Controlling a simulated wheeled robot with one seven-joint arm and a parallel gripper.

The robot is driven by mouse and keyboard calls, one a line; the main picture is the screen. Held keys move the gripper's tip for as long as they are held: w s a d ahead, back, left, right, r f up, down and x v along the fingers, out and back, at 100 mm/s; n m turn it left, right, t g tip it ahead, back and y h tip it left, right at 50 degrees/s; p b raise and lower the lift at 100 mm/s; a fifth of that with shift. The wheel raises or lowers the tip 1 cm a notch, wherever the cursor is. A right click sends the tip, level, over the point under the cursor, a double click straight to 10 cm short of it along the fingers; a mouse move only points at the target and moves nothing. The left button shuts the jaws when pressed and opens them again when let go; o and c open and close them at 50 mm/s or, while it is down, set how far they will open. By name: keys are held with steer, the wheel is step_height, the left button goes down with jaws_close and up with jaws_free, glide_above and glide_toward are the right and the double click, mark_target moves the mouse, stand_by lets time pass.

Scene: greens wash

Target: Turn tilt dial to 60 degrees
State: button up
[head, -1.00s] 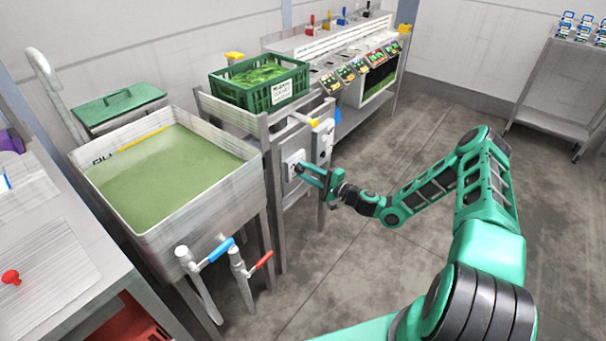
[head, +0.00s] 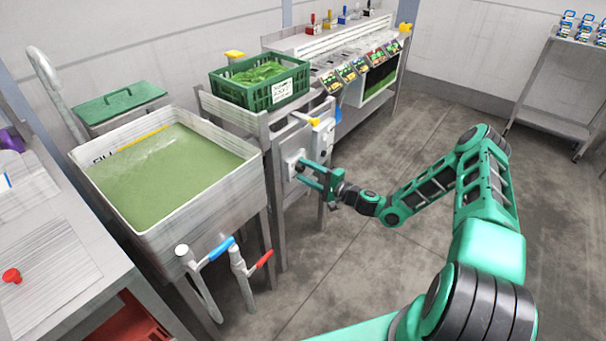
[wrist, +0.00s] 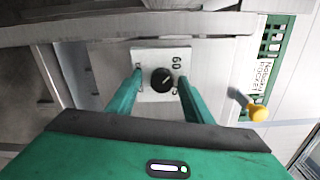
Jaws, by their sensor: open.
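The tilt dial (wrist: 162,80) is a round black knob on a pale square plate. In the wrist view its white pointer line slants up and right, toward the printed 60 (wrist: 179,62). Another mark on the plate's left is partly covered by a finger. My gripper (wrist: 160,77) is open, with one green finger on each side of the knob and gaps visible between. In the head view my gripper (head: 302,173) is at the plate (head: 291,161) on the stand's front, and the knob is hard to make out.
A grey box (head: 322,138) and a yellow-tipped handle (head: 314,122) are close to the plate. A green crate (head: 259,98) of greens sits above. The basin (head: 205,208) of green water, with blue (head: 221,248) and red (head: 262,260) valve handles, stands left.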

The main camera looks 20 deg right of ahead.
steer(key=shift+d, duration=0.1)
steer(key=v, duration=1)
steer(key=shift+s+d, duration=0.15)
steer(key=shift+s, duration=0.15)
